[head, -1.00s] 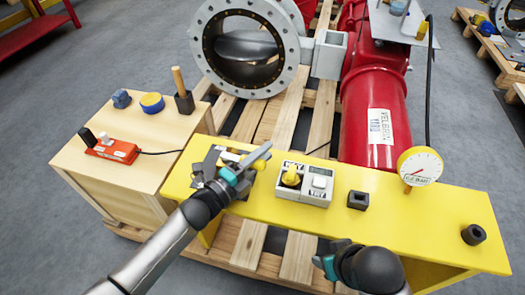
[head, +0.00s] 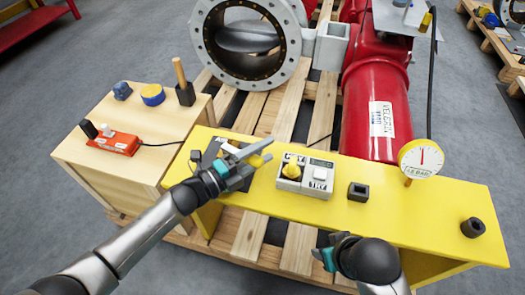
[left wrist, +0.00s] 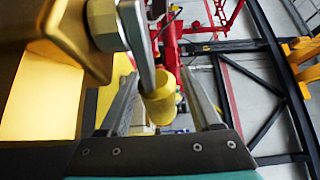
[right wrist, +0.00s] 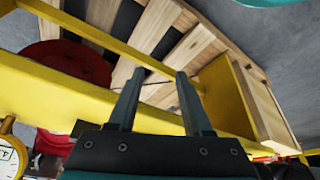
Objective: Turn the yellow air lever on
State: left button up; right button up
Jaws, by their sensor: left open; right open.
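The yellow air lever shows in the left wrist view as a yellow grip (left wrist: 160,102) on a grey metal stem, beside a brass-coloured valve body (left wrist: 70,35). In the head view its yellow end (head: 258,160) shows by my left fingertips, and much of the valve is hidden behind the gripper. My left gripper (head: 250,150) is open, with its fingers on either side of the lever grip; I cannot tell whether either touches it. My right gripper (head: 330,252) is open and empty in front of the yellow bench (head: 420,215); its spread fingers also show in the right wrist view (right wrist: 160,78).
Right of the lever stand a box with a yellow knob (head: 291,170) and one with a white button (head: 319,173). A black block (head: 358,192), a round gauge (head: 421,158) and a black socket (head: 473,228) are further right. An orange switch box (head: 113,143) sits on the wooden cabinet.

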jog(key=shift+s, duration=0.15)
pick_arm(q)
jog(key=shift+s+a, duration=0.1)
jog(key=shift+s+a, duration=0.15)
jog(key=shift+a, duration=0.1)
jog(key=p+v, duration=0.3)
jog(key=v, duration=1.1)
jog(key=shift+a+p, duration=0.2)
jog(key=shift+p, duration=0.15)
pick_arm(e)
notch_tip(320, 180, down, 7)
jog(key=s+g, duration=0.1)
jog(key=shift+s+d+f, duration=0.15)
jog(key=shift+s+f, duration=0.05)
jog(key=shift+s, duration=0.2)
pick_arm(q)
jog(key=shift+d, duration=0.1)
